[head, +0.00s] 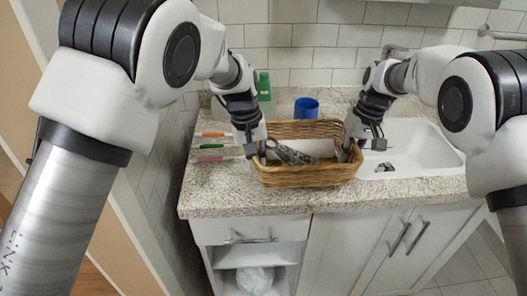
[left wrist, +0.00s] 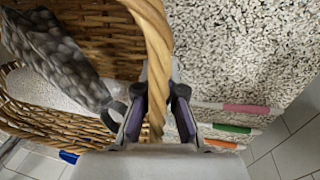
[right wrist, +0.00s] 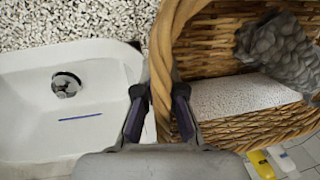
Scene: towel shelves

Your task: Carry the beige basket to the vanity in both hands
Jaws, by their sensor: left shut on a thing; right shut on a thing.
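The beige wicker basket (head: 305,177) is over the front part of the vanity top (head: 230,200), left of the sink. I cannot tell whether its bottom touches the counter. A grey patterned cloth (head: 290,153) and a white item (head: 312,147) lie inside it. My left gripper (head: 258,152) is shut on the basket's left rim; the rim (left wrist: 158,60) runs between its fingers in the left wrist view. My right gripper (head: 352,148) is shut on the right rim, which also shows between the fingers in the right wrist view (right wrist: 160,60).
A white sink (head: 425,150) with a drain and a blue stick lies right of the basket. A blue cup (head: 306,108) and a green bottle (head: 264,88) stand behind it. Coloured toothbrushes (head: 212,146) lie at left. Cabinets (head: 335,250) are below.

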